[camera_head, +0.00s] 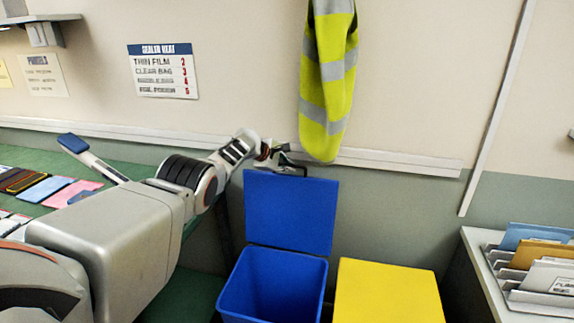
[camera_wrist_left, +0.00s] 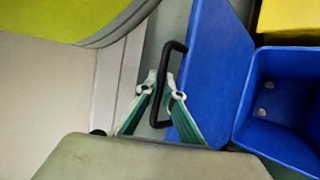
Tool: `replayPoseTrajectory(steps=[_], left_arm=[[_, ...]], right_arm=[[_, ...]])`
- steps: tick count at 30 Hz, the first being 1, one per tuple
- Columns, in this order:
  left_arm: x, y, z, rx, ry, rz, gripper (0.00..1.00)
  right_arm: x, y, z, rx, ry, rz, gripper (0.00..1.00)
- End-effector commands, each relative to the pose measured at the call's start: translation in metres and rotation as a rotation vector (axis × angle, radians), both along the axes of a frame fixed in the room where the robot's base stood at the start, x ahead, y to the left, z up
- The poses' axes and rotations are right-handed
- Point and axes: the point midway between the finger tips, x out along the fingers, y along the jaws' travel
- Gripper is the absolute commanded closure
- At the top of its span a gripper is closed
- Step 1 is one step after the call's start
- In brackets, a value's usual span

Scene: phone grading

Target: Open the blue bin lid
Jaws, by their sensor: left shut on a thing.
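The blue bin (camera_head: 270,285) stands on the floor in the head view, with its inside showing. Its blue lid (camera_head: 290,212) is raised upright at the back, against the wall side. My left gripper (camera_head: 287,160) is at the lid's top edge. In the left wrist view, the gripper's fingertips (camera_wrist_left: 161,93) are on either side of the black handle (camera_wrist_left: 176,75) and shut on it. The lid (camera_wrist_left: 205,75) and the open bin (camera_wrist_left: 285,100) also show there. My right gripper is out of view.
A yellow bin (camera_head: 388,292) stands right of the blue one. A green table (camera_head: 125,168) with several phones is on the left. A hi-vis vest (camera_head: 328,80) hangs above the lid. A rack of envelopes (camera_head: 535,265) is at the right.

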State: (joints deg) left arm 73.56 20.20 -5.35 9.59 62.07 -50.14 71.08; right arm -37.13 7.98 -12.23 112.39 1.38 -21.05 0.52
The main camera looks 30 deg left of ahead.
Motion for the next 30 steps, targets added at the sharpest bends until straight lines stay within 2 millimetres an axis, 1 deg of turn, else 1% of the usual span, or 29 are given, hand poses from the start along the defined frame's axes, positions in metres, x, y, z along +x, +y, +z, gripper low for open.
replayPoseTrajectory(steps=[1,15,16,18,26,30], left_arm=[[0.0006,0.0012,0.0028,0.0,-0.002,0.003,1.0],[0.0007,0.0003,0.0027,0.001,0.001,0.004,1.0],[0.0007,0.0003,0.0028,0.001,0.0,0.004,0.91],[0.0007,0.0002,0.0027,0.001,0.0,0.004,0.75],[0.0001,-0.0012,0.0005,0.001,0.004,0.001,0.75],[-0.0002,-0.0013,-0.0005,0.001,0.004,0.0,0.75]], right_arm=[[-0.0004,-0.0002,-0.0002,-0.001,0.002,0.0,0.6],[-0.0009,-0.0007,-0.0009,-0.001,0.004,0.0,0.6],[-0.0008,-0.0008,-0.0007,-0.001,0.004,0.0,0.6],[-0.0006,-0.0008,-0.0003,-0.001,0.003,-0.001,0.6],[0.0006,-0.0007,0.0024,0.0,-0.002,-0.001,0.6],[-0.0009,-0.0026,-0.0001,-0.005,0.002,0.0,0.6]])
